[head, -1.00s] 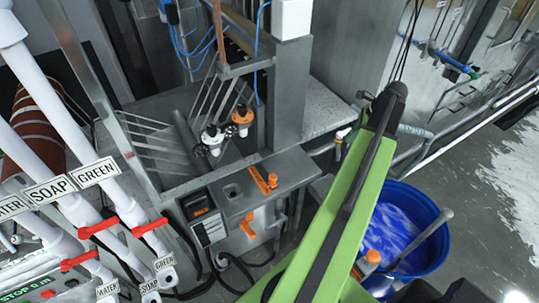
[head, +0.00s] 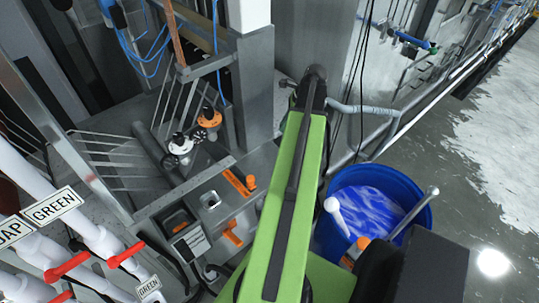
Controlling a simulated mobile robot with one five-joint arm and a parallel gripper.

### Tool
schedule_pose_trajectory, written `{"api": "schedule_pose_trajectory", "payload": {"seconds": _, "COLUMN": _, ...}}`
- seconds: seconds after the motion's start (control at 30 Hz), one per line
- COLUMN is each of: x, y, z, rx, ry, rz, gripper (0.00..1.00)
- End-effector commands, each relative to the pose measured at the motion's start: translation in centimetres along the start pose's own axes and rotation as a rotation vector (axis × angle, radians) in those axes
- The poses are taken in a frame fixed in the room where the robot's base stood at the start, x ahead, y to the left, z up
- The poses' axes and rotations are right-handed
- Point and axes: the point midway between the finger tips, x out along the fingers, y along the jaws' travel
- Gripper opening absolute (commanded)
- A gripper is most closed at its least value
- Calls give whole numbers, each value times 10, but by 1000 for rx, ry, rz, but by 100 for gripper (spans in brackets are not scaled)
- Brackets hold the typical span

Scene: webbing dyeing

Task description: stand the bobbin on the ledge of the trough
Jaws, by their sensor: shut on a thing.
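My arm (head: 300,190) rises from the bottom of the head view, its far joint near the top centre. My gripper is not visible; it is beyond or behind the arm, so what it holds is hidden. I cannot make out the bobbin for certain. A grey metal trough-like unit (head: 160,205) stands left of the arm, with a flat edge along its front. An orange-topped fitting (head: 208,118) and a white-and-black fitting (head: 180,146) stand at its back. I cannot tell whether either is a bobbin.
A blue tub (head: 425,218) of blue liquid stands right of the arm, with a white rod (head: 335,206) in it. White pipes (head: 95,235) with red levers are at lower left. A metal post (head: 253,85) rises behind the trough. Open floor (head: 490,165) lies at right.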

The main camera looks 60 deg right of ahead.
Motion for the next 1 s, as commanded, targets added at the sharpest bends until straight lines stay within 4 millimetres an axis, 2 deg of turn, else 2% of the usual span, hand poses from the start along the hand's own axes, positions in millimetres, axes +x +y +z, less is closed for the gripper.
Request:
{"api": "schedule_pose_trajectory", "payload": {"seconds": 0.03, "x": 22, "y": 12, "z": 5, "rx": -3, "ry": 0, "rz": 1, "gripper": 0}}
{"api": "schedule_pose_trajectory", "payload": {"seconds": 0.23, "x": 58, "y": 35, "z": 30, "rx": -2, "ry": 0, "rz": 1, "gripper": 0}}
{"api": "schedule_pose_trajectory", "payload": {"seconds": 0.4, "x": 64, "y": 40, "z": 38, "rx": 1, "ry": 0, "rz": -1, "gripper": 0}}
{"api": "schedule_pose_trajectory", "payload": {"seconds": 0.53, "x": 66, "y": 40, "z": 36, "rx": 2, "ry": 0, "rz": -1, "gripper": 0}}
{"api": "schedule_pose_trajectory", "payload": {"seconds": 0.8, "x": 104, "y": 40, "z": 20, "rx": 2, "ry": 0, "rz": 0, "gripper": 0}}
{"api": "schedule_pose_trajectory", "payload": {"seconds": 1.0, "x": 99, "y": 40, "z": 22, "rx": 2, "ry": 0, "rz": 0, "gripper": 0}}
